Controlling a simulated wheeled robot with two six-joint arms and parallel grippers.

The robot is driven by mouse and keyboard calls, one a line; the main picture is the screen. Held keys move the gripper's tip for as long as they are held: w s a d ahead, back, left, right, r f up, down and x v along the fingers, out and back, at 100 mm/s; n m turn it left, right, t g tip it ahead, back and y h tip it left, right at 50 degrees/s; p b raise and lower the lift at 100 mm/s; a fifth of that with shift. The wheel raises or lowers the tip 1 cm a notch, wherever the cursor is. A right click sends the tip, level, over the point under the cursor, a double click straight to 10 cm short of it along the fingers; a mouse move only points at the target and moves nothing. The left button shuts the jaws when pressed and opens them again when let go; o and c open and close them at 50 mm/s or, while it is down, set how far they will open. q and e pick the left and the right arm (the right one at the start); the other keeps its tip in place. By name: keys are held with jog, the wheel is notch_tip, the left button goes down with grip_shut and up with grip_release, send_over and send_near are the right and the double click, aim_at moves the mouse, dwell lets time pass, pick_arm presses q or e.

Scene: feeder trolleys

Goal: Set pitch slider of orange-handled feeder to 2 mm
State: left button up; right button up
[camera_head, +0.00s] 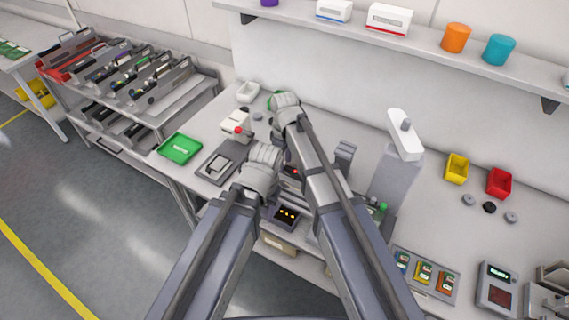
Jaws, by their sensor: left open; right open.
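Several grey plate-like feeders (157,75) stand in a row on the trolley (176,105) at the left. They carry small coloured parts, too small to tell which handle is orange. I cannot make out a pitch slider. My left gripper (262,160) is above the bench, near a dark device with yellow lights (286,216). My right gripper (285,102) is farther back, near the wall side of the bench. Both are open, with the fingers mostly hidden by my wrists. Neither visibly holds anything. My forearms cover the middle of the bench.
A green tray (180,148) and a grey flat fixture (220,163) lie on the bench's left part. A white block with a red knob (237,124) stands near my grippers. A white-topped post (404,138), yellow bin (457,168) and red bin (499,182) stand right.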

grip_shut()
dwell(0.3)
dwell(1.1)
